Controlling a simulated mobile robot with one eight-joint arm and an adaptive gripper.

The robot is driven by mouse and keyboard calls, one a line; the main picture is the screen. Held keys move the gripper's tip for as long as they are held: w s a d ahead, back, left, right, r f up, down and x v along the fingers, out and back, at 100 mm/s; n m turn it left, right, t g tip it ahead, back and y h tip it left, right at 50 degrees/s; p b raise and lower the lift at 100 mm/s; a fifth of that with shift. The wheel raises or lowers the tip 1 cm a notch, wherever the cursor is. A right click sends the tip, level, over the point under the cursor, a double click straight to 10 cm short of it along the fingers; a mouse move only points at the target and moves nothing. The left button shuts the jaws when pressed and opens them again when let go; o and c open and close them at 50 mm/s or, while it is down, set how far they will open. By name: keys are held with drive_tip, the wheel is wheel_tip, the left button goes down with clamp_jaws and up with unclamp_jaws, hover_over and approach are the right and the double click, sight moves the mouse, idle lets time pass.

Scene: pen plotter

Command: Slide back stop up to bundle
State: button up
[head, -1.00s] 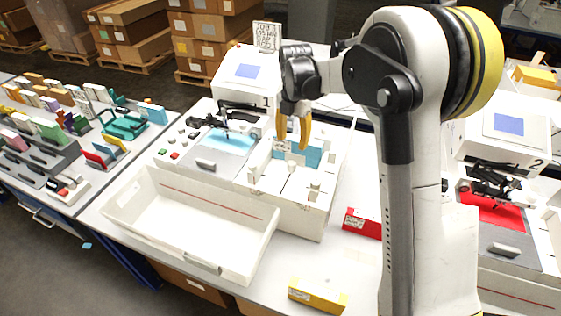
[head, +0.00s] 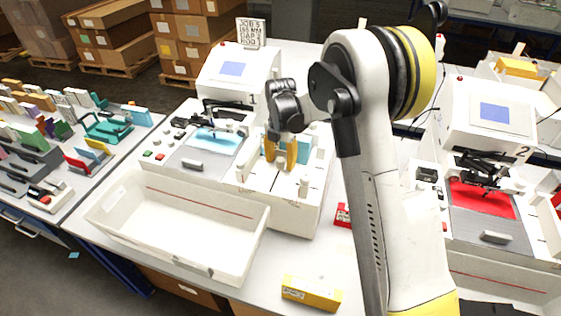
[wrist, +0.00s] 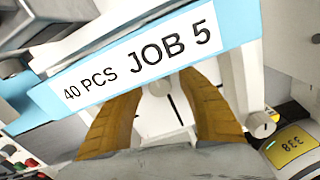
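The bundle (wrist: 140,58) is light blue with a white label reading "JOB 5, 40 PCS". In the head view the bundle (head: 304,149) stands on the white slotted fixture (head: 262,192), partly hidden by my gripper. My gripper (head: 281,166) points down over the fixture on the near side of the bundle. In the wrist view its two tan fingers (wrist: 160,90) are apart. A small white knob (wrist: 158,88) with a dark slot line shows between the fingertips, close to the bundle's label. Whether the fingers touch it I cannot tell. Which piece is the back stop is not clear.
More white posts stand on the fixture, one at its near right (head: 304,187) and one at its left (head: 240,168). An empty white tray (head: 180,225) is at the front left. A yellow box (head: 311,293) lies on the table.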

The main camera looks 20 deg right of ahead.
sight(281, 158)
clamp_jaws()
drive_tip(key=shift+w+d, duration=0.2)
drive_tip(key=shift+w, duration=0.1)
drive_tip(key=shift+o, duration=0.4)
unclamp_jaws()
drive_tip(key=shift+r, duration=0.1)
wheel_tip(281, 158, up, 12)
